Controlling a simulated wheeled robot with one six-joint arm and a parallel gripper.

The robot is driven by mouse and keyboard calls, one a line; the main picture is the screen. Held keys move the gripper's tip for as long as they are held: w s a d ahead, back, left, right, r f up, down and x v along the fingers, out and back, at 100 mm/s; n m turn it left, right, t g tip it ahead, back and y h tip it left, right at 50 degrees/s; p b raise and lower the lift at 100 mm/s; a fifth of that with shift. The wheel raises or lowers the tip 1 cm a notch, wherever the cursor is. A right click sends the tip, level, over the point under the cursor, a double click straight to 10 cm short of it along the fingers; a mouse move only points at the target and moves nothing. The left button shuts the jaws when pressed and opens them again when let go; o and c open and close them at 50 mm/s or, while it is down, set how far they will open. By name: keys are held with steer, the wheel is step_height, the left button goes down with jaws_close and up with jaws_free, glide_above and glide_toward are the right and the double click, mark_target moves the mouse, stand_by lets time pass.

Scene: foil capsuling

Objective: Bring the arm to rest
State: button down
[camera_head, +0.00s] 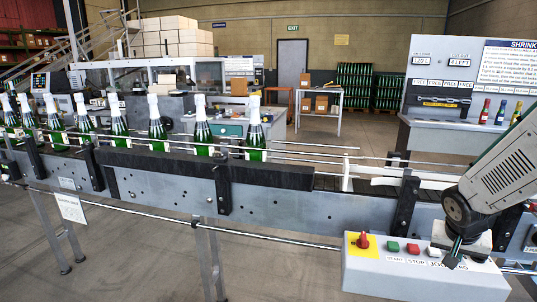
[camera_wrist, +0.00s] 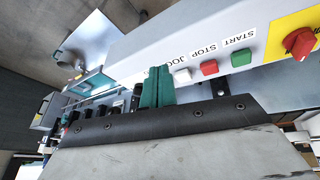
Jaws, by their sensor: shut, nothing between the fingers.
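My gripper (camera_head: 453,262) is at the right of the head view, pointing down just right of the white button on the control box (camera_head: 400,280). Its fingers are together and empty. In the wrist view the teal fingers (camera_wrist: 157,88) overlap the box's lower edge and partly cover the JOG label. I cannot tell whether they touch the box. My arm comes in from the right edge.
The box carries a red knob (camera_head: 363,240) on yellow, a green START button (camera_head: 392,246), a red STOP button (camera_head: 413,249) and a white button (camera_wrist: 182,76). A conveyor (camera_head: 270,205) with several foil-topped green bottles (camera_head: 157,130) runs behind it. Open floor lies in front.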

steer(key=s+a+r+n+y, duration=0.1)
steer(key=s+a+r+n, duration=0.2)
steer(key=s+a+r, duration=0.3)
steer(key=s+a+r+n+g+y, duration=0.1)
steer(key=s+a+r+n, duration=0.3)
steer(key=s+a, duration=0.9)
step_height(320, 180, up, 3)
steer(key=shift+s+a+r+y, duration=0.2)
steer(key=shift+s+y, duration=0.6)
steer(key=shift+s, duration=0.45)
